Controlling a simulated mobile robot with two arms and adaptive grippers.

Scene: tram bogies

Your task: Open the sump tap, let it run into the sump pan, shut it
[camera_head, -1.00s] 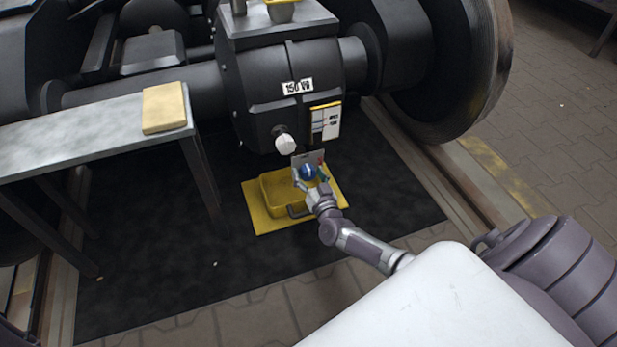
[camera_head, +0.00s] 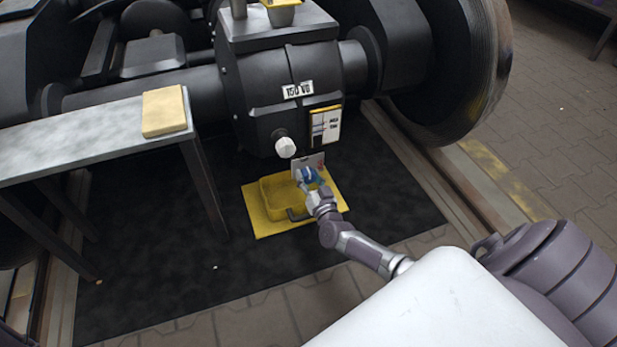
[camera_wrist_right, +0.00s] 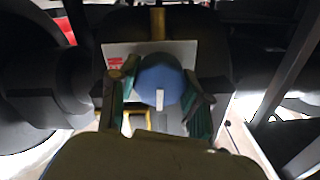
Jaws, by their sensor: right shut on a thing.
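The sump tap has a round blue knob with a white mark, seen in the right wrist view (camera_wrist_right: 160,82) in front of a pale plate (camera_wrist_right: 190,55). In the head view the blue knob (camera_head: 311,174) sits below the black gear case (camera_head: 290,95). My right gripper (camera_head: 308,181) is shut on the knob, one finger on each side. The yellow sump pan (camera_head: 275,201) stands on a yellow sheet on the floor, below and left of the knob. The arm covers part of the pan's right side. No stream of oil can be made out. My left gripper is not in view.
A white hexagonal plug (camera_head: 285,147) sticks out of the gear case above the pan. A grey table (camera_head: 85,130) with a tan block (camera_head: 164,110) stands at the left. A large wheel (camera_head: 450,70) is at the right. The dark mat (camera_head: 380,190) is clear around the pan.

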